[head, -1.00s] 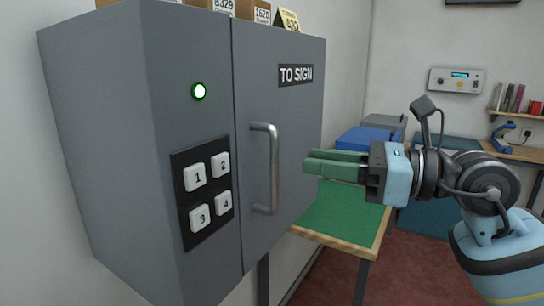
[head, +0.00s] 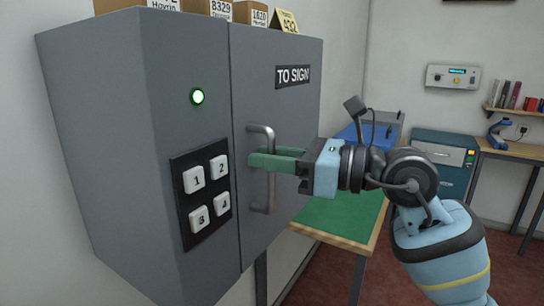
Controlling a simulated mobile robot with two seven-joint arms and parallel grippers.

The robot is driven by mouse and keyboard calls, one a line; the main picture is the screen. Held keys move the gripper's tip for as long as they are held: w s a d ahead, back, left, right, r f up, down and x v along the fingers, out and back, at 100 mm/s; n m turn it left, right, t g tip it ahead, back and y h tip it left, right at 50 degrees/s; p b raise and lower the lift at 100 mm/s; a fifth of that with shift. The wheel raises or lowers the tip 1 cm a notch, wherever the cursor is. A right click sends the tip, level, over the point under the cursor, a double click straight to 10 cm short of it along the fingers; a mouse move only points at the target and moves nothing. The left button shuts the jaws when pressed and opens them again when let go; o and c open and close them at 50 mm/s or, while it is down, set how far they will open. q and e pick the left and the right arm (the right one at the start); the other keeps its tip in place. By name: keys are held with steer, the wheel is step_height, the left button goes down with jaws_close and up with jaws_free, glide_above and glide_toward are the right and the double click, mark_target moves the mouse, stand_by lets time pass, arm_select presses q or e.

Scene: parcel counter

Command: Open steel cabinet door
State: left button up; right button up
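The steel cabinet (head: 110,130) hangs on the wall at the left, and its grey door (head: 295,110) with a "TO SIGN" label is shut. A vertical metal bar handle (head: 264,198) is on the door's left part. My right gripper (head: 262,160) has its green fingers at the handle's middle, hiding that stretch of the bar. The fingers overlap the bar in the picture; I cannot tell whether they are closed on it. My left gripper is not in view.
A keypad (head: 202,195) and a lit green lamp (head: 198,97) are on the cabinet's near face. Parcels (head: 220,8) and a yellow card (head: 286,21) stand on top. A green-topped table (head: 335,216) is below the door. A blue bin (head: 352,134) stands behind.

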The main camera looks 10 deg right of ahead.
jaws_close()
steer(key=shift+s+d, duration=0.1)
steer(key=shift+d, duration=0.05)
